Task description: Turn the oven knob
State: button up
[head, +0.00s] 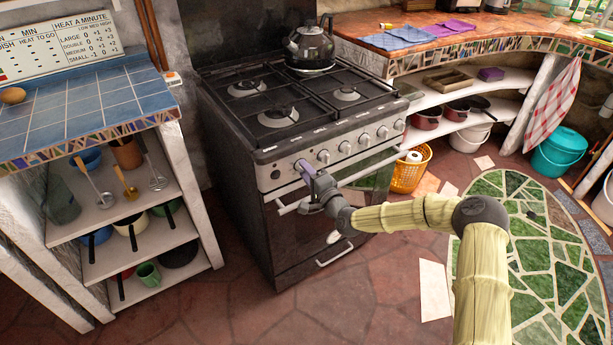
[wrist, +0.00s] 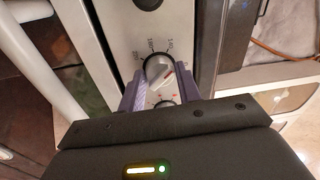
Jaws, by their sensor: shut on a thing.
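The oven knob (wrist: 158,68) is a round grey-silver dial with printed numbers around it on the panel, in the upper middle of the wrist view. My gripper (wrist: 160,80) has its two purple fingers on either side of the knob, shut on it. In the head view my gripper (head: 306,170) is at the left end of the front panel of the oven (head: 300,215) and hides the knob there. The oven door is closed.
Several other knobs (head: 345,147) line the panel to the right. A kettle (head: 311,45) stands on the back of the stove. A shelf unit (head: 150,235) stands at left; open tiled floor lies in front.

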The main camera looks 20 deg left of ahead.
jog(key=shift+m+h+b, duration=0.4)
jog(key=shift+m+b, duration=0.8)
jog(key=shift+m, duration=3)
jog(key=shift+f, duration=0.1)
jog(key=o, duration=1)
jog(key=shift+c, duration=0.2)
jog(key=p+v, duration=0.2)
jog(key=v, duration=1.5)
jog(key=shift+s+f, duration=0.2)
jog(key=shift+s, duration=0.05)
jog(key=shift+d, duration=0.1)
